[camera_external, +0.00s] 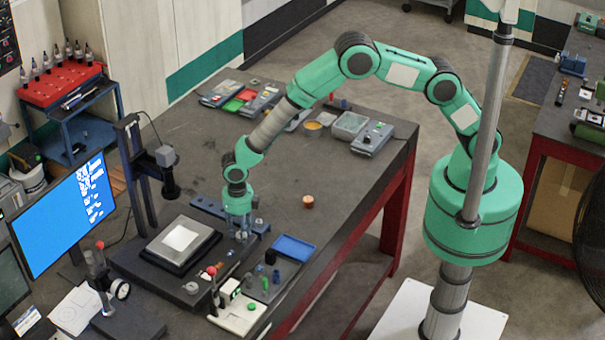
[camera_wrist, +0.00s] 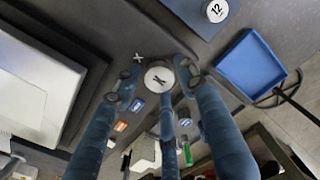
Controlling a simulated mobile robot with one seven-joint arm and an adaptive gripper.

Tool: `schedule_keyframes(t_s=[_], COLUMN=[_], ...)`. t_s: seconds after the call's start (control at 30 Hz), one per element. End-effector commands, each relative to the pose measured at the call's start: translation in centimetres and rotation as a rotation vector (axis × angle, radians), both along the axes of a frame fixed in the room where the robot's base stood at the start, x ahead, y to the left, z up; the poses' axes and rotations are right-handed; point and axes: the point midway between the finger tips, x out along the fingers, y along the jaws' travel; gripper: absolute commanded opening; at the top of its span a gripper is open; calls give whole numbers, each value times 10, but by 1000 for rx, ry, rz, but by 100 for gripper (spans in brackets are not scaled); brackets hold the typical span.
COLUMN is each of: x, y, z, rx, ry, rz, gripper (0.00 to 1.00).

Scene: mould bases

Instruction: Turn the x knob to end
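The x knob (camera_wrist: 159,77) is a round knob with a pale top bearing a dark, tilted mark. It stands on the dark stage in the wrist view, and a small white X is printed on the surface beside it. My gripper (camera_wrist: 159,84) has its fingers spread around the knob, with a small gap showing on the left. Contact at the other fingers cannot be told. In the external view my gripper (camera_external: 239,212) points down at the stage's right end, and the knob cannot be made out there.
A blue tray (camera_external: 293,249) lies to the right of my gripper. A square plate (camera_external: 165,252) lies to the left. A dark camera post (camera_external: 141,183) stands behind. Small parts lie in front.

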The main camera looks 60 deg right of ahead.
Motion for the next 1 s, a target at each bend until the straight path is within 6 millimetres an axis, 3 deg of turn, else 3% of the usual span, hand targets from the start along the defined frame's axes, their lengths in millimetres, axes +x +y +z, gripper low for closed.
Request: schedule_keyframes(t_s=[0.03,0.13,0.17,1.0], x=[0,0,0,-2], y=[0,0,0,0], z=[0,0,0,-1], rx=[0,0,0,-2], ry=[0,0,0,2], rz=[0,0,0,-16], gripper=[25,6,5,4])
